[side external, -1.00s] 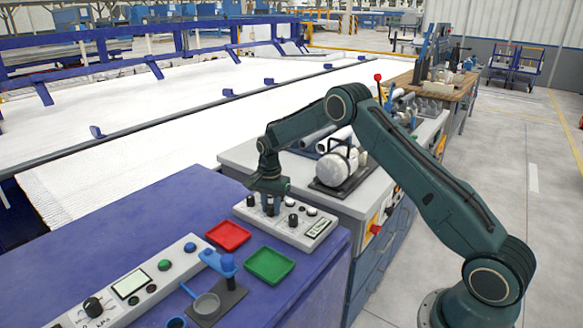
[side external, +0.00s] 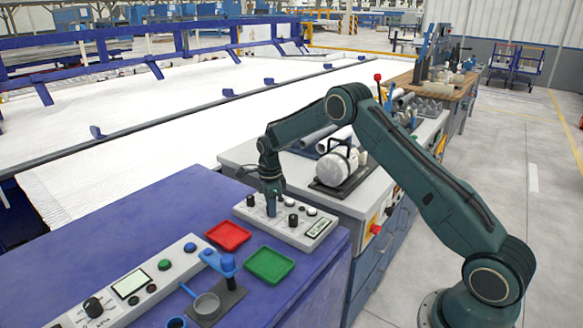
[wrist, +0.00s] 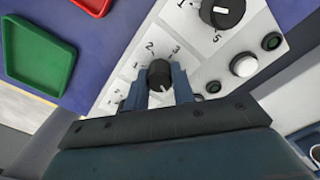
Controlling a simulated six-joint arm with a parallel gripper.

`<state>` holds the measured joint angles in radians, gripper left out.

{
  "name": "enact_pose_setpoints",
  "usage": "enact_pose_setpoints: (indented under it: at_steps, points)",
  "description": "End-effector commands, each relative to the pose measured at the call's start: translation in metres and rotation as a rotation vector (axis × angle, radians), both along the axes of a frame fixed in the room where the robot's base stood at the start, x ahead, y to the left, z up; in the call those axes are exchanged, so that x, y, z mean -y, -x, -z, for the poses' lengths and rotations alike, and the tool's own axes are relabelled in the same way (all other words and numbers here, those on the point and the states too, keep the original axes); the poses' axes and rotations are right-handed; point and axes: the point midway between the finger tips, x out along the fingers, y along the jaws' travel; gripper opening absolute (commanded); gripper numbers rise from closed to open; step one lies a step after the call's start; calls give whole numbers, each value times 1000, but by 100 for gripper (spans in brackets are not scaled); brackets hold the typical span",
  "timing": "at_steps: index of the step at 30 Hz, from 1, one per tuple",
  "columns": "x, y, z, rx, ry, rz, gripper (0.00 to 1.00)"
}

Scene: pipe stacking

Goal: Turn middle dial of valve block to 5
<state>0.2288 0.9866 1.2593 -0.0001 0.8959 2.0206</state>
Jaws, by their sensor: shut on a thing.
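The valve block (side external: 300,237) is a pale box with a row of black dials and a small display, on the blue bench's right end. In the wrist view its white face (wrist: 202,55) shows around the middle dial (wrist: 159,73), a black knob with numbers 1, 2 and 3 visible beside it. A white mark on the knob is toward the gripper side; the number there is hidden. My gripper (wrist: 161,88) is shut on this dial, a finger on each side. In the side view my gripper (side external: 271,207) points down at the block and hides the dial.
A red tray (side external: 228,236) and a green tray (side external: 269,265) lie left of and in front of the block. A white round machine (side external: 338,168) stands behind it.

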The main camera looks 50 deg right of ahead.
Motion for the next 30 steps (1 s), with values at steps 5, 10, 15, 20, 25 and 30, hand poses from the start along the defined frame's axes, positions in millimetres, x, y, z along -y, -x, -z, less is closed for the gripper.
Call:
enact_pose_setpoints:
  at_steps: [5, 10, 15, 20, 25, 30]
  points:
    - [0, -1, -1, 2, 1, 107, 2]
    - [0, -1, -1, 2, 1, 165, 2]
    - [0, -1, -2, 2, 1, 188, 2]
    - [0, -1, -2, 2, 1, 190, 2]
    - [0, -1, -1, 2, 1, 189, 2]
    - [0, 0, -1, 2, 1, 188, 47]
